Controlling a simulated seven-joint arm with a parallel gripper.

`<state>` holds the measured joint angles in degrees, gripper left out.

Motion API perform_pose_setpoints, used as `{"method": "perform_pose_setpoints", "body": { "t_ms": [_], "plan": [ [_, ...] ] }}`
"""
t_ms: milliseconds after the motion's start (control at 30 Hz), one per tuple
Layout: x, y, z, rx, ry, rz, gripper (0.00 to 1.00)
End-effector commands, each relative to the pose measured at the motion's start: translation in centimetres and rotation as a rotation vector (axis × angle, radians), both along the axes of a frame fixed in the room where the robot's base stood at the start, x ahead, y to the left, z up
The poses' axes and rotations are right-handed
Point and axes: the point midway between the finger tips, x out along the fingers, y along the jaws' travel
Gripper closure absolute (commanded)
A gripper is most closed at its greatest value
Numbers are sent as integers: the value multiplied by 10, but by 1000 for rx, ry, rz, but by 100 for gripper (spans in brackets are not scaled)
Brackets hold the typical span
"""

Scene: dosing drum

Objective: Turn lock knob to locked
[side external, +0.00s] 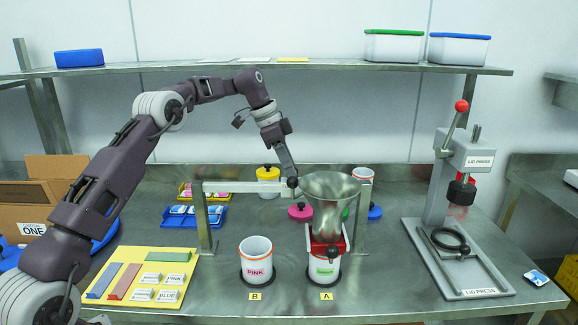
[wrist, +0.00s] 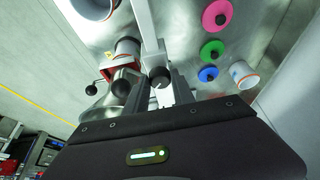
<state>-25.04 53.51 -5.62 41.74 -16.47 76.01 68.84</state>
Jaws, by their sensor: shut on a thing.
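The lock knob (side external: 293,183) is a small dark ball at the rail, just left of the steel funnel (side external: 331,190). My gripper (side external: 291,176) reaches down to it from above and is shut on it. In the wrist view a dark round knob (wrist: 158,77) shows by the fingers of my gripper (wrist: 160,90). The funnel sits in a red holder (side external: 330,246) above a white pot (side external: 325,270) at mark A. The knob's lock marking cannot be read.
A white pot labelled PINK (side external: 256,262) stands at mark B. The grey rail frame (side external: 240,187) spans behind. Pink (side external: 300,212) and blue (side external: 375,211) lids lie behind it. A lid press (side external: 455,200) stands at right, a yellow board (side external: 140,274) at left.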

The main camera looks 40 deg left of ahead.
Motion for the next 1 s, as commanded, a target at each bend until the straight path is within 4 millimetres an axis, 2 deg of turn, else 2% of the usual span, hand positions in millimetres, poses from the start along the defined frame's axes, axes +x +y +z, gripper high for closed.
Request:
{"method": "perform_pose_setpoints", "body": {
  "t_ms": [333, 900, 933, 1000],
  "plan": [
    [1, 0, 0, 1, -1, -134, 100],
    [1, 0, 0, -1, 2, -159, 100],
    [1, 0, 0, -1, 2, -159, 64],
    [1, 0, 0, 0, 2, -159, 50]
  ]
}}
